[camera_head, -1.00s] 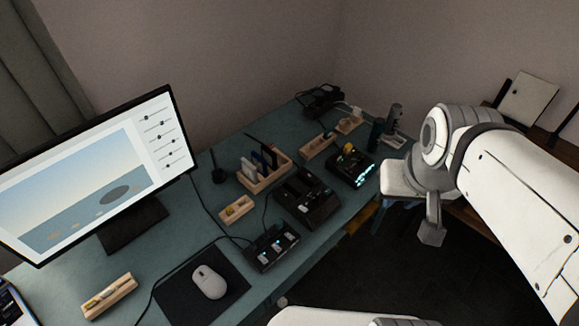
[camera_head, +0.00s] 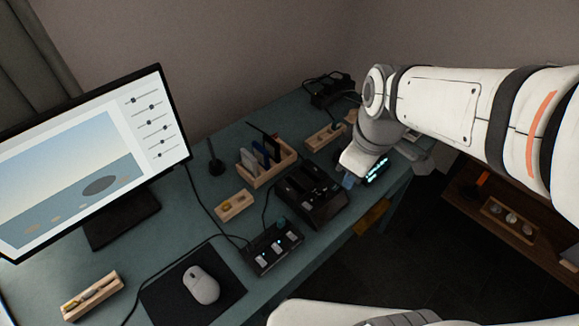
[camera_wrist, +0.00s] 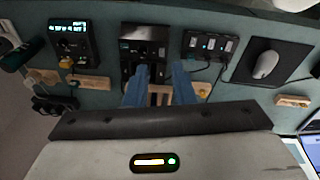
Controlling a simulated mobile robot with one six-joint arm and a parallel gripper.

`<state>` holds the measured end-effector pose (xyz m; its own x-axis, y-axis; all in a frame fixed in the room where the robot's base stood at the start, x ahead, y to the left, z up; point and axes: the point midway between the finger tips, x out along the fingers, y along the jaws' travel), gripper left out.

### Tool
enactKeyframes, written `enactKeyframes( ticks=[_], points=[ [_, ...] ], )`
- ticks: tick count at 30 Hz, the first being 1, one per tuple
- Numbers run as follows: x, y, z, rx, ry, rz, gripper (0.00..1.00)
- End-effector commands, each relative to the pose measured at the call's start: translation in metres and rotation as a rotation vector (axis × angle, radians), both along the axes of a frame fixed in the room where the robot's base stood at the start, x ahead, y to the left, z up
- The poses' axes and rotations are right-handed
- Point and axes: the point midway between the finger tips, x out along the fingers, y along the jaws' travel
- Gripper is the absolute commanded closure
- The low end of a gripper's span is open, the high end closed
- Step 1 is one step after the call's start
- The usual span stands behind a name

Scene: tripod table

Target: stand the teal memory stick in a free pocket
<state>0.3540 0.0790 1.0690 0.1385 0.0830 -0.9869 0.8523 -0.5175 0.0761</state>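A small teal thing (camera_head: 281,223) shows at the back edge of the black hub (camera_head: 262,258) in the head view; it is too small to tell whether it is the memory stick. The hub also shows in the wrist view (camera_wrist: 209,45), with small lights. A wooden rack (camera_head: 284,166) holds several upright dark and blue cards; whether it has free pockets is unclear. My gripper (camera_head: 348,181) is over the right part of the table. In the wrist view its two bluish fingers (camera_wrist: 160,75) are apart, with nothing seen between them, in front of the rack.
Small wooden holders (camera_head: 235,206) stand beside the rack and at the front left (camera_head: 92,298). A black dock (camera_head: 311,197) stands between rack and hub. A monitor (camera_head: 90,165), a mouse (camera_head: 201,286) on a dark pad and loose cables take up the left side.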

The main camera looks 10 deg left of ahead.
Motion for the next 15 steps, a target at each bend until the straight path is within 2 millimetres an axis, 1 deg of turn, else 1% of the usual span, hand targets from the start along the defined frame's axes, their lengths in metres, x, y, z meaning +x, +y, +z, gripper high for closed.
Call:
enactKeyframes(
  ticks=[1,6,9,12,15],
  points=[
    [0.007,0.018,-0.033,-0.015,0.021,0.165,0.77],
    [0.023,0.073,-0.097,-0.042,0.057,0.713,0.77],
    [0.027,0.101,-0.129,-0.046,0.069,0.985,0.77],
    [0.027,0.123,-0.153,-0.044,0.077,1.192,0.77],
    [0.027,0.136,-0.167,-0.039,0.079,1.328,0.77]
  ],
)
